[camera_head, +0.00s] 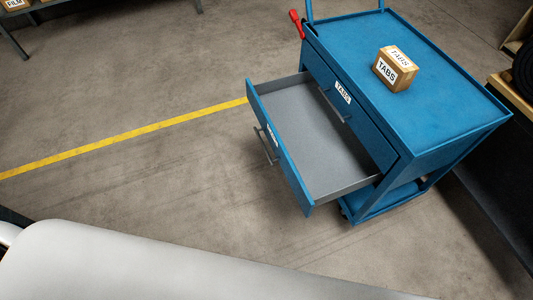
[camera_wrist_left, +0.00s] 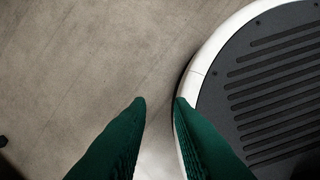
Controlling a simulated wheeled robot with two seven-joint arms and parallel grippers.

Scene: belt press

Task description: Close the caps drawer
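A blue cart stands at the right in the head view. Its lower drawer (camera_head: 322,150) is pulled far out toward the left; its grey inside is empty. That drawer's front (camera_head: 280,148) carries a bar handle (camera_head: 266,146) and a small white label too oblique to read. The upper drawer (camera_head: 350,100), labelled TABS, is shut. My left gripper (camera_wrist_left: 160,101) shows in the left wrist view, its two green fingers apart with nothing between them, over bare floor beside my base. It is not visible in the head view, away from the drawer. My right gripper is in neither view.
A box marked TABS (camera_head: 394,69) sits on the cart top (camera_head: 440,110). A red handle (camera_head: 297,24) sticks out at the cart's back left corner. A yellow floor line (camera_head: 130,134) runs up to the drawer. The floor left of the cart is clear.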

